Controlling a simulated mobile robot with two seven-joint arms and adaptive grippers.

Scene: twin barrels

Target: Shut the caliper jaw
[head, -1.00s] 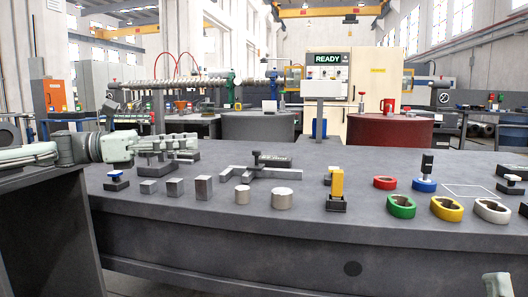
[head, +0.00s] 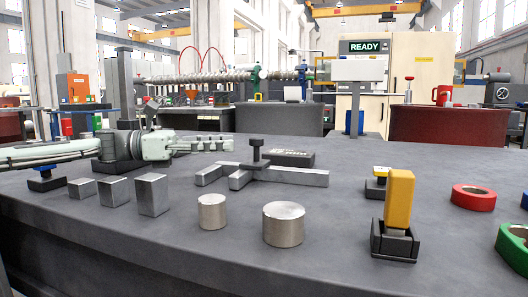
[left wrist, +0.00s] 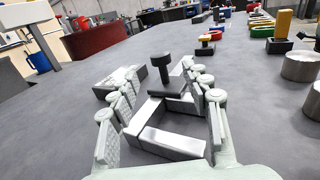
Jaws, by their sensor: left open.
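The caliper (head: 300,177) lies on the grey bench, a grey metal beam with two jaws reaching left and a gap between them. A black knob (head: 257,153) stands upright on its dark sliding part; the knob also shows in the left wrist view (left wrist: 161,66). My left gripper (head: 224,145) is open just left of and behind the caliper in the head view. In the left wrist view its fingers (left wrist: 163,85) spread on both sides of the picture, with the caliper's jaws (left wrist: 170,143) and knob seen between them. I cannot tell whether they touch. My right gripper is out of view.
A dark labelled block (head: 292,158) lies behind the caliper. Several grey blocks (head: 152,195) and two metal cylinders (head: 283,226) stand in front. A yellow block in a black holder (head: 398,205) and a red ring (head: 473,197) are at right. Bench between is clear.

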